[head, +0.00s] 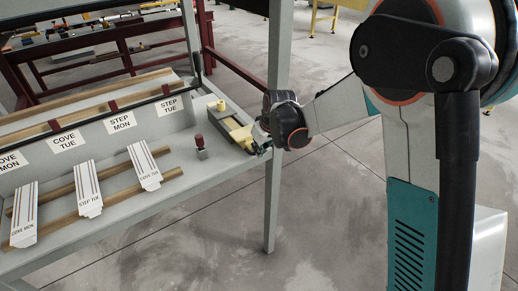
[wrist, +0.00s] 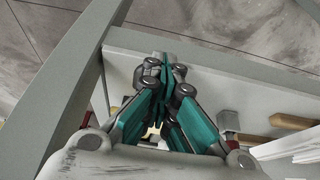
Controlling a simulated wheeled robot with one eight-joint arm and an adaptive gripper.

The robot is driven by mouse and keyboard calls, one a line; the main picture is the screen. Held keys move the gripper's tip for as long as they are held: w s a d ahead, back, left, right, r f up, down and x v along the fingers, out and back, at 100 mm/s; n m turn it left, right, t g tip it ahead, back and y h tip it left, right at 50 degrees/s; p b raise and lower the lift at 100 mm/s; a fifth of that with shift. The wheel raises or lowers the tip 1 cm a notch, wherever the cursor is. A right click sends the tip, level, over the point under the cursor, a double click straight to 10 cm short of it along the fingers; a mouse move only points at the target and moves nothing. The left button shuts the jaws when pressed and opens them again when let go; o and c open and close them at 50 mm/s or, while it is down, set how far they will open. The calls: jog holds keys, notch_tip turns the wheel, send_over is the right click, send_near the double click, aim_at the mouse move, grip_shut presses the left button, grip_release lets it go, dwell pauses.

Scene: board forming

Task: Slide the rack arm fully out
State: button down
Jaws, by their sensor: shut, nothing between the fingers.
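A dark red rack (head: 75,65) stands behind the bench at the upper left of the head view. A dark red bar (head: 232,68) runs from near it toward the grey post; I cannot tell whether this is the rack arm. My gripper (head: 262,147) is at the right end of the grey bench, beside a yellow and dark block-like fixture (head: 240,132). In the wrist view my gripper (wrist: 165,72) has its teal fingers together, with nothing seen between them, over the grey bench surface. The fingers partly hide what lies beneath.
The grey bench (head: 225,165) holds white labelled boards (head: 88,190) on wooden strips and a small dark red-topped piece (head: 200,146). A grey post (head: 278,110) rises close to my gripper.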

jog(key=s+d, duration=0.9)
jog(key=s, duration=0.4)
jog(key=shift+s+f, duration=0.2)
jog(key=shift+s, duration=0.2)
jog(key=shift+d, duration=0.1)
jog(key=c, duration=2)
grip_release()
jog(key=shift+o, duration=0.3)
jog(key=shift+w+r, duration=0.15)
jog(key=shift+r, duration=0.4)
jog(key=o, duration=0.8)
jog(key=v, duration=0.4)
jog(key=shift+s+d+f, duration=0.15)
jog(key=shift+s+f, duration=0.05)
jog(key=shift+s, duration=0.1)
jog(key=shift+c, duration=0.2)
jog(key=v, duration=0.7)
jog(key=shift+r, duration=0.3)
jog(key=shift+w, duration=0.1)
